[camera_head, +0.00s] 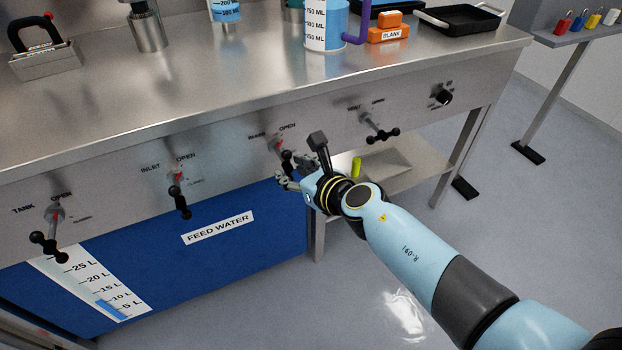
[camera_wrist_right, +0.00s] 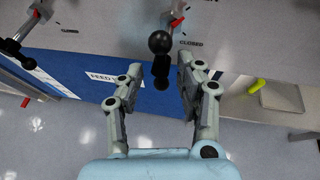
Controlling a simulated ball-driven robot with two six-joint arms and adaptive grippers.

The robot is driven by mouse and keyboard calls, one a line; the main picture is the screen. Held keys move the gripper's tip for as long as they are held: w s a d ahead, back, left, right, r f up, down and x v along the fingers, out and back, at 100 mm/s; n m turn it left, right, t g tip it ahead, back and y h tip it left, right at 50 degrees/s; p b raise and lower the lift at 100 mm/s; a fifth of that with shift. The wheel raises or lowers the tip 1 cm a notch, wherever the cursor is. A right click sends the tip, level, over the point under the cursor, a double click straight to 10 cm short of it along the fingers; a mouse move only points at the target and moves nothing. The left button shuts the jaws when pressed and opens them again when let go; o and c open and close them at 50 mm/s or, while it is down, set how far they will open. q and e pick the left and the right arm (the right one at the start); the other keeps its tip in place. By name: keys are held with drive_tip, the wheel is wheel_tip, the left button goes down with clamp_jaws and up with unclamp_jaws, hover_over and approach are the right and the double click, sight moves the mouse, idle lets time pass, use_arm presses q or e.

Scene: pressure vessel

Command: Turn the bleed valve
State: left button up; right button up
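The bleed valve (camera_head: 281,146) is on the steel front panel, third from the left, beside an "OPEN" mark; its name label is small and hard to read. It has a red part and a black handle, partly hidden by my right gripper in the head view. My right gripper (camera_head: 288,180) is just below it. In the right wrist view the gripper (camera_wrist_right: 160,75) is open, and the black ball-ended handle (camera_wrist_right: 160,42) shows between and just beyond the fingertips. I cannot tell whether it touches a finger. My left gripper is not in view.
Similar valves sit on the panel: tank (camera_head: 53,215) and inlet (camera_head: 175,180) to the left, another (camera_head: 375,125) to the right, then a black knob (camera_head: 441,97). A blue feed water tank (camera_head: 150,270) is below. A lower shelf (camera_head: 400,165) holds a yellow-green object (camera_head: 356,167).

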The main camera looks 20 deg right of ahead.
drive_tip(key=v, duration=0.9)
drive_tip(key=shift+s, duration=0.15)
drive_tip(key=shift+a, duration=0.1)
